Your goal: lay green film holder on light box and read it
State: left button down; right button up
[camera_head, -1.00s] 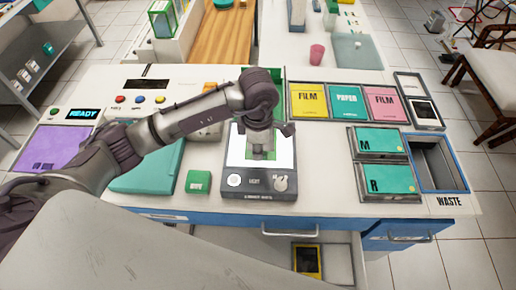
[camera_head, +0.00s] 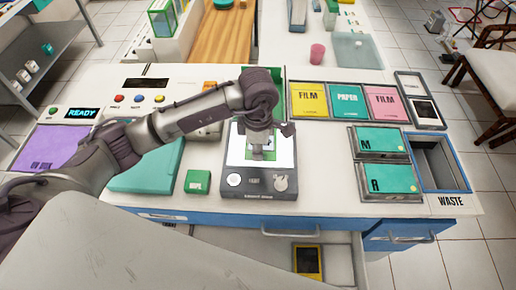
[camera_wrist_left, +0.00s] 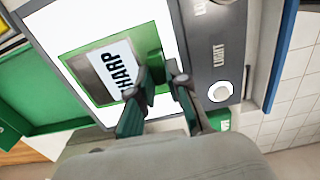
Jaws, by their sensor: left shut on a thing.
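The light box (camera_head: 235,192) stands on the middle of the counter, with a lit white panel and a dark frame with knobs. The green film holder (camera_wrist_left: 155,40) is over the lit panel in the left wrist view, with a grey window and a white label reading SHARP. It also shows in part under the gripper in the head view (camera_head: 249,154). My left gripper (camera_wrist_left: 161,74) is shut on the holder's edge. In the head view the left gripper (camera_head: 262,152) points down over the panel and hides part of the holder. My right gripper is not in view.
A small green block (camera_head: 198,182) sits left of the light box. Yellow, teal and pink FILM and PAPER packs (camera_head: 309,101) lie behind right. Trays marked M and R (camera_head: 392,178) and a waste bin (camera_head: 440,166) are at right. An open drawer (camera_head: 340,262) is below the counter.

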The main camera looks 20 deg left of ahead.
pick_arm(q)
jog(key=c, duration=1.1)
grip_release()
jog(key=shift+o, duration=0.2)
jog(key=shift+r, duration=0.1)
notch_tip(320, 180, up, 12)
